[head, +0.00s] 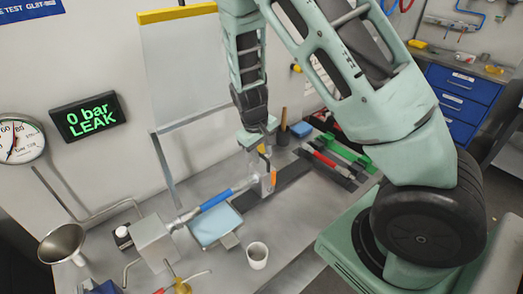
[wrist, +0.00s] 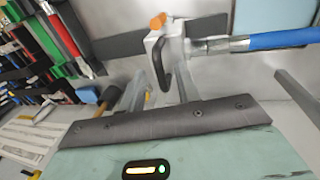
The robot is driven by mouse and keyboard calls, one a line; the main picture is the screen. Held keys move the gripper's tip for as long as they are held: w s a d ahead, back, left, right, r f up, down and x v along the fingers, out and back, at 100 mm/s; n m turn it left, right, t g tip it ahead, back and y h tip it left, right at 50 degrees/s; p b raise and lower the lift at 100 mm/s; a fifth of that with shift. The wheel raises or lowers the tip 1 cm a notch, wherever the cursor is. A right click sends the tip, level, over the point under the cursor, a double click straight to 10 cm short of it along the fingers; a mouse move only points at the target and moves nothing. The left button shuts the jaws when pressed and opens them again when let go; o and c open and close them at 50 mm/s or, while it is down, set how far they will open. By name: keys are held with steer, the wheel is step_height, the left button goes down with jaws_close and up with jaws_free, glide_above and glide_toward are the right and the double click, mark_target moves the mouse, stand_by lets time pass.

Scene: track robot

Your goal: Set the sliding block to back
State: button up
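The sliding block (head: 266,184) is a small pale block with an orange part, on a dark track (head: 242,203) along the bench. A rod with a blue sleeve (head: 216,199) meets its left side. In the wrist view the block (wrist: 172,50) shows an orange knob on top and a dark curved handle (wrist: 159,66) on its near face. My gripper (head: 262,155) is above and close to the block, partly hiding it in the head view. In the wrist view my gripper (wrist: 207,78) looks open, its grey fingers apart with nothing clearly held. Contact with the block cannot be told.
A metal box (head: 153,242), a blue-topped tray (head: 215,226) and a white cup (head: 257,255) stand left and in front. A rack with red and green tools (head: 335,155) lies at right. A display (head: 88,117) reads 0 bar LEAK. A white board stands behind.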

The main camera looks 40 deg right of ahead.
jaws_close()
steer(key=d+b, duration=0.3)
steer(key=d, duration=1.1)
steer(key=shift+w+d+b, duration=0.2)
steer(key=shift+w+b, duration=0.1)
steer(key=shift+r, duration=0.1)
jaws_free()
steer(key=shift+d, duration=0.15)
